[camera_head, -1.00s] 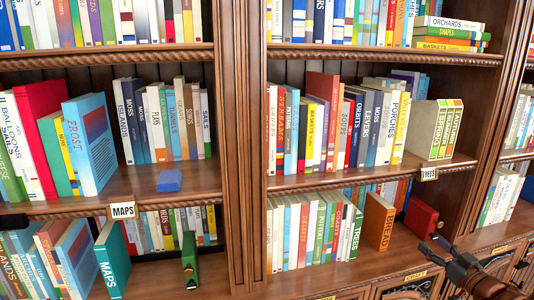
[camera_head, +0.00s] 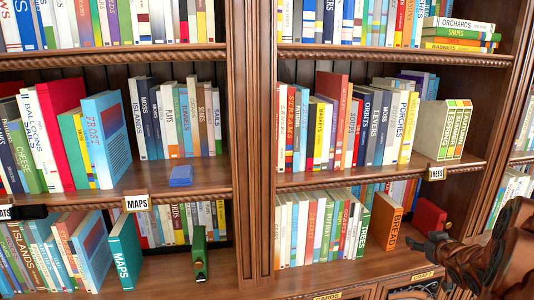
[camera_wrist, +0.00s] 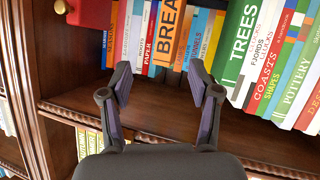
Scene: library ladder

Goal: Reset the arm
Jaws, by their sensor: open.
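My gripper (camera_head: 424,245) is at the lower right of the head view, in front of the lower shelf. My dark brown arm behind it fills the bottom right corner. In the wrist view my gripper (camera_wrist: 161,82) has its two dark fingers spread apart, with nothing between them. Past the fingertips stand the orange BREAD book (camera_wrist: 172,28) and the green-and-white TREES book (camera_wrist: 243,38). The fingers appear apart from the books, with bare shelf below.
The wooden bookcase (camera_head: 252,150) spans the head view. A red box (camera_head: 430,215) stands beside the BREAD book (camera_head: 383,221). A blue block (camera_head: 181,176) lies on the middle left shelf. A green object (camera_head: 199,253) and the MAPS book (camera_head: 124,252) are below.

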